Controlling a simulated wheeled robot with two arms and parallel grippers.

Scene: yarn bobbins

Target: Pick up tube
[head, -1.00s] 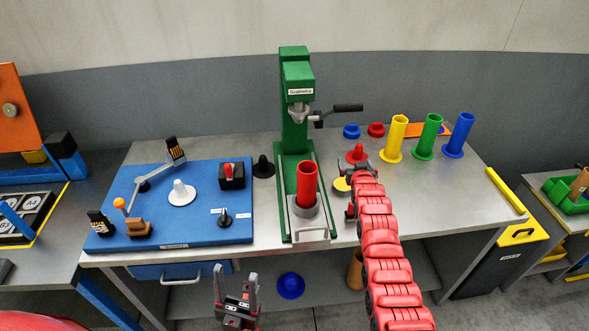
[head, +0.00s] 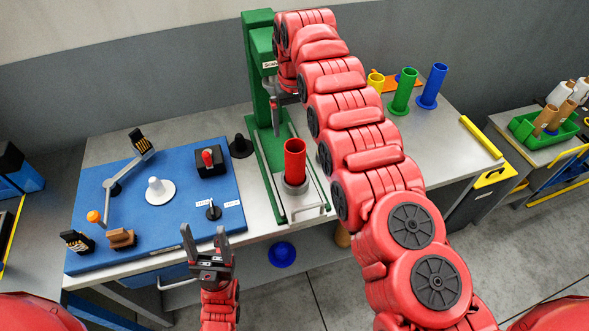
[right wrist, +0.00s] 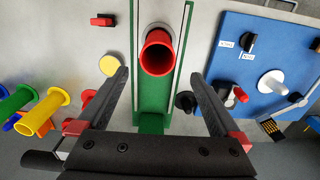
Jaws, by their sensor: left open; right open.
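The red tube (head: 294,160) stands upright in a grey holder at the base of the green press (head: 259,75). In the right wrist view, the red tube (right wrist: 158,52) shows its open end, roughly centred between the finger directions and beyond the tips. My right gripper (right wrist: 159,76) is open and empty, with the tube apart from both fingers. In the head view the right arm reaches up in front of the press, and the gripper is partly hidden. My left gripper (head: 205,232) is open and empty in front of the bench edge, left of the tube.
A blue board (head: 150,215) with a lever, knobs and a white cone lies left of the press. Green (head: 404,92) and blue (head: 432,87) tubes stand at right; a yellow tube (right wrist: 41,114) also shows. A black cone (head: 240,146) stands beside the press.

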